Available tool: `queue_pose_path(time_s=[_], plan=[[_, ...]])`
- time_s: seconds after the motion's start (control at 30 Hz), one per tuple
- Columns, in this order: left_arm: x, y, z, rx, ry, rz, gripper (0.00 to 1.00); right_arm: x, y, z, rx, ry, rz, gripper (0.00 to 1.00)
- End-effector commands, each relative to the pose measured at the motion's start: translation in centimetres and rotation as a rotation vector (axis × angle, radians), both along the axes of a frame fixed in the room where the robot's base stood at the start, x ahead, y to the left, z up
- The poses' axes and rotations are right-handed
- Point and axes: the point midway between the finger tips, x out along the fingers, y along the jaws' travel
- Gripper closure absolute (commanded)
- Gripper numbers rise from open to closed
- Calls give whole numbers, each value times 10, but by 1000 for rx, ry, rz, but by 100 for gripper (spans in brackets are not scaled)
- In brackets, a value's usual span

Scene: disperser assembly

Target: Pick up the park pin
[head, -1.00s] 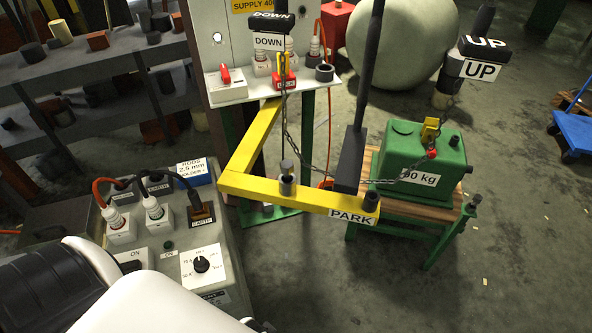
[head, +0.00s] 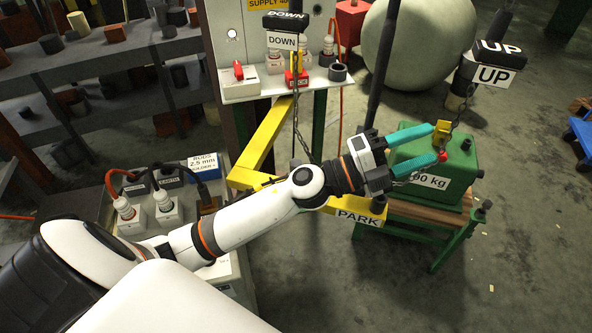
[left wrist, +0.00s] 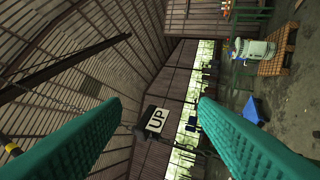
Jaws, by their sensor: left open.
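No pin can be named as the park pin with certainty. The yellow bar (head: 262,152) bears a PARK label (head: 358,218) at its near end; the grey upright pin seen earlier on this bar is hidden behind my left arm. A yellow tag (head: 442,127) with a red ball hangs by a chain at the green 90 kg block (head: 468,165). My left gripper (head: 438,142) is open, its teal fingers reaching right, tips close to the tag in the picture; whether they touch cannot be told. In the left wrist view the gap between the fingers (left wrist: 155,110) is empty. My right gripper is not in view.
An UP block (head: 495,75) on a dark lever stands at the right, and it shows in the wrist view (left wrist: 155,120). A DOWN block (head: 284,22) is at the back. A dark upright bar (head: 378,75) rises behind my gripper. Open floor (head: 530,240) lies at the right.

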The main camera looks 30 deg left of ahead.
Motion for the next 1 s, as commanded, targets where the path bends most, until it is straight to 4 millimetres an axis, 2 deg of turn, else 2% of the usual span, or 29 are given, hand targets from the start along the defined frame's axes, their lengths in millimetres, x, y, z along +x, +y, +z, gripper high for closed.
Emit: queue_pose_path(time_s=[0.07,0.13,0.2,0.27,0.37,0.47,0.5,0.6,0.7,0.83,0.93,1.0], plan=[[-5,-19,-3,199,-118,-133,45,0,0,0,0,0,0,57],[-9,-28,-18,390,-190,-248,45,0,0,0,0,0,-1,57],[-10,-27,-38,590,-237,-354,45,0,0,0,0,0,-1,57],[-7,-18,-59,770,-253,-434,45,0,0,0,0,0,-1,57],[2,18,-92,1076,-224,-551,45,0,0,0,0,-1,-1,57],[15,75,-114,1377,-128,-632,45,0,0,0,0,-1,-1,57],[19,102,-118,1486,-71,-656,45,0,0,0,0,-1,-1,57],[25,166,-118,1713,92,-690,45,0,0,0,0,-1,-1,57],[26,216,-110,1861,245,-701,45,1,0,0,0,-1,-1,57],[22,251,-100,1953,373,-705,45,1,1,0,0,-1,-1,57],[21,259,-103,1972,407,-710,45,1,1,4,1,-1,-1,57],[20,260,-112,1974,411,-713,45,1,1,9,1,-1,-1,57]])
